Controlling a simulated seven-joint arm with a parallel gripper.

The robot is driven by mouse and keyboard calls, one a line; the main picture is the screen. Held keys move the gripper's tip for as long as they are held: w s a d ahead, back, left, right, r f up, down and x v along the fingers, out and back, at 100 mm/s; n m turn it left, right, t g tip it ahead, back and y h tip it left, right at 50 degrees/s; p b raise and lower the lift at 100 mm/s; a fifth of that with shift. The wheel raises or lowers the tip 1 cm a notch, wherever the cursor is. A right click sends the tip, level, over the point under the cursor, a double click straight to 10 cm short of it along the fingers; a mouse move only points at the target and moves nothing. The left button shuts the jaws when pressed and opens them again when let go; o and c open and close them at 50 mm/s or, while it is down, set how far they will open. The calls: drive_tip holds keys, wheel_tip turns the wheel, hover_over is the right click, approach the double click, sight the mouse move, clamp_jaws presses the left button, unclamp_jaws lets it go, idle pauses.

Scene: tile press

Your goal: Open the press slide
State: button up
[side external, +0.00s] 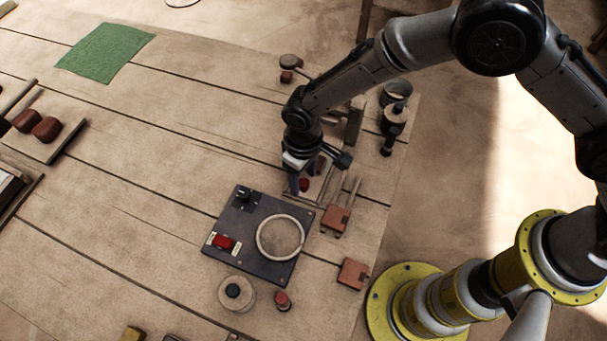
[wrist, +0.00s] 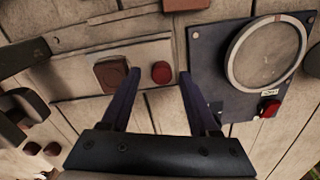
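The press slide is a pale flat plate (wrist: 82,75) in the wrist view, with a round red knob (wrist: 161,72) and a brown square tile (wrist: 111,73) on it. The red knob also shows in the side view (side external: 304,185), beneath my gripper (side external: 306,179). My gripper is open in the wrist view (wrist: 158,76). Its two dark fingers stand either side of the red knob, with gaps to both. I cannot tell how far the fingertips reach down beside it. My gripper hides much of the press in the side view.
A dark control panel (side external: 228,255) with a pale ring (side external: 262,250) and a red switch (side external: 222,242) lies close to my gripper. Terracotta pieces (side external: 336,219) lie to the right. Dark pots (side external: 394,118) stand near the table edge. A green cloth (side external: 105,52) lies far left, with bare planks between.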

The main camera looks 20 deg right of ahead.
wheel_tip(320, 180, up, 14)
idle(0.6)
drive_tip(key=shift+f, duration=0.1)
